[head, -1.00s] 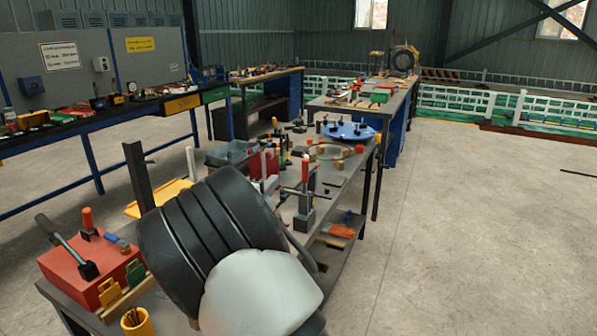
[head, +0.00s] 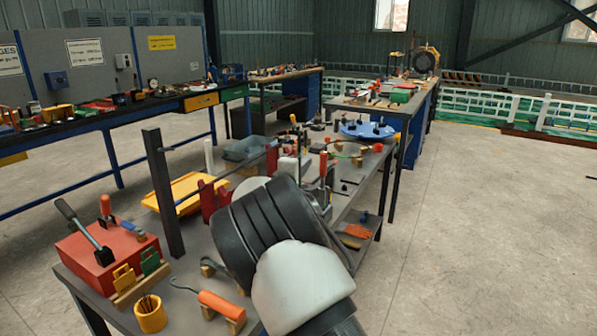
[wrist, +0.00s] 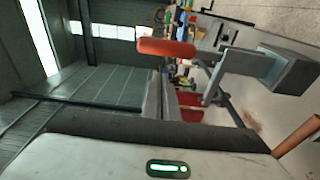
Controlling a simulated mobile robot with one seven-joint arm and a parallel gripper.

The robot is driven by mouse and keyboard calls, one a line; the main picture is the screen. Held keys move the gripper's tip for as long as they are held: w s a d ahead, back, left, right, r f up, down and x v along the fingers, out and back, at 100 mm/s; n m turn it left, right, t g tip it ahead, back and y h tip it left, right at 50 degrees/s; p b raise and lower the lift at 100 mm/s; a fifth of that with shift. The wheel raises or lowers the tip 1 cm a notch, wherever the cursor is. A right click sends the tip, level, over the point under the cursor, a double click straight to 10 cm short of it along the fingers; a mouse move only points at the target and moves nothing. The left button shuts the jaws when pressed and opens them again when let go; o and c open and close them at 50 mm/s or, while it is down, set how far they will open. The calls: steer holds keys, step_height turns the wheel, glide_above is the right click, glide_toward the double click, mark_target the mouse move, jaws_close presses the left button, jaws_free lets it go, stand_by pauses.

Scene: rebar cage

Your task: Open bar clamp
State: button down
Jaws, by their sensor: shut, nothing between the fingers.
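The clamp has an upright red handle (head: 323,164) and a grey metal body (head: 326,190), and stands on the near workbench (head: 205,245). My arm covers its lower part in the head view. In the wrist view, turned on its side, its red-orange handle (wrist: 166,47) lies just beyond my fingertips, with the grey clamp frame (wrist: 240,64) and block-like base (wrist: 290,75) to the right. My gripper (wrist: 160,78) is shut and empty, pointing toward the handle. I cannot tell whether it touches the handle. The head view hides my fingers.
A black post (head: 163,190) rises beside a yellow tray (head: 186,193). A red box (head: 107,255), a yellow cup (head: 150,314) and an orange-handled hook (head: 222,306) are at the near left. A blue plate (head: 367,131) lies farther back. The floor (head: 480,230) to the right is clear.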

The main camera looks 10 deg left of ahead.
steer(key=shift+s+d+b, duration=0.3)
steer(key=shift+s+d, duration=0.15)
steer(key=shift+d, duration=0.2)
steer(key=shift+s+d+b, duration=0.25)
steer(key=shift+s+d, duration=0.2)
steer(key=shift+d, duration=0.15)
